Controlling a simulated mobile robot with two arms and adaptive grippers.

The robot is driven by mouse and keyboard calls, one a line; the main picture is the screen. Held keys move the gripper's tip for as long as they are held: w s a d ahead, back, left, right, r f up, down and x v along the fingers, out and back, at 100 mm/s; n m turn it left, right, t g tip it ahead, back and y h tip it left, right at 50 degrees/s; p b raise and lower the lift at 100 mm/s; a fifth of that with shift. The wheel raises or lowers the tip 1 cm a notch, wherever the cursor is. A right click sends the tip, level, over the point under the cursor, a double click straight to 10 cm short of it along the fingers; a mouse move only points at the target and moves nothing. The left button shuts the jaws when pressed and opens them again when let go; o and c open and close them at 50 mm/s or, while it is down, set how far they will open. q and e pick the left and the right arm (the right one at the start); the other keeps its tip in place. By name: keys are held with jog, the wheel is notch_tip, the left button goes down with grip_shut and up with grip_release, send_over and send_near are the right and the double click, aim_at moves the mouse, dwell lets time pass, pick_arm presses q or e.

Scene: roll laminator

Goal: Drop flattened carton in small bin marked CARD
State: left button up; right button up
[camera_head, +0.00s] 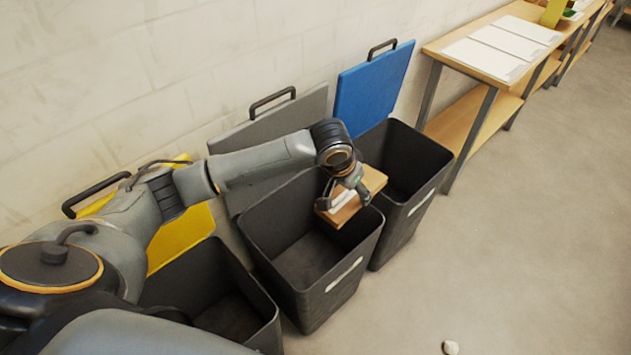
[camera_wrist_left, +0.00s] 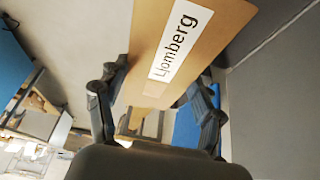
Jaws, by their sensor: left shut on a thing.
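A flat brown carton (camera_head: 371,181) is held by my left gripper (camera_head: 345,198) over the right side of the middle dark bin (camera_head: 300,262), close to the wall it shares with the bin under the blue lid. In the left wrist view the carton (camera_wrist_left: 228,22) shows a white label reading "Ljomberg" between the fingers of the gripper (camera_wrist_left: 155,98). Three dark bins stand in a row, with yellow, grey and blue lids raised behind them. Their front labels are too small to read, so I cannot tell which is marked CARD. My right gripper is not in view.
The blue-lidded bin (camera_head: 405,165) stands to the right, and the yellow-lidded bin (camera_head: 225,310) to the left, partly behind my arm. A wooden bench (camera_head: 470,70) with white sheets stands at the upper right.

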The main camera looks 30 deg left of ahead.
pick_arm(q)
jog(key=w+a+f, duration=0.2)
jog(key=a+f, duration=0.3)
jog(key=a, duration=0.5)
notch_tip(320, 180, down, 8)
jog(key=b, duration=0.8)
jog(key=shift+a+r+m+b, duration=0.15)
jog(key=shift+a+m+b, duration=0.15)
jog(key=shift+m+b, duration=0.1)
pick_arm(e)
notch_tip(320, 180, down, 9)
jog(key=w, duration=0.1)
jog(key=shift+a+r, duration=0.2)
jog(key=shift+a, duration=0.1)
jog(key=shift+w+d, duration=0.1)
pick_arm(q)
jog(key=o, duration=1.3)
jog(key=shift+c, duration=0.2)
